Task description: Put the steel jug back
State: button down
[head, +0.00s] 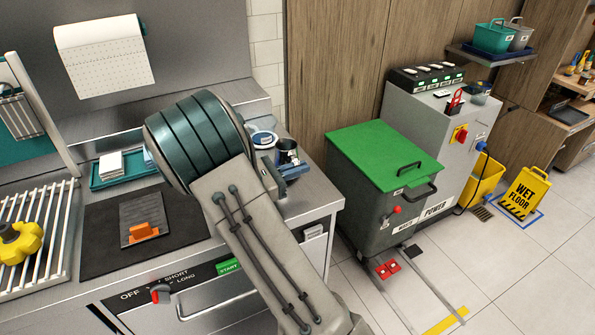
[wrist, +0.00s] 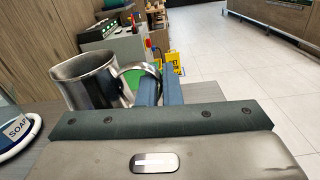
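The steel jug (head: 287,147) is at the right end of the metal counter, partly hidden behind my arm in the head view. In the wrist view the jug (wrist: 84,84) is large at left, its open rim up and its looped handle (wrist: 128,72) to the right. My gripper (wrist: 161,91) has its two blue fingers close together at the handle, with the handle's outer band between them. In the head view my gripper (head: 296,171) is just in front of the jug. The jug's base is hidden, so I cannot tell whether it touches the counter.
A round white-rimmed dish marked SOAP (wrist: 16,132) is left of the jug. A teal tray (head: 110,180), a dark mat (head: 100,245) and a white rack (head: 50,225) are on the counter. A green-lidded bin (head: 385,155) stands beyond the counter's right end.

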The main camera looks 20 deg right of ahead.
jog(key=shift+f, duration=0.35)
jog(key=shift+f, duration=0.2)
jog(key=c, duration=1.6)
grip_release()
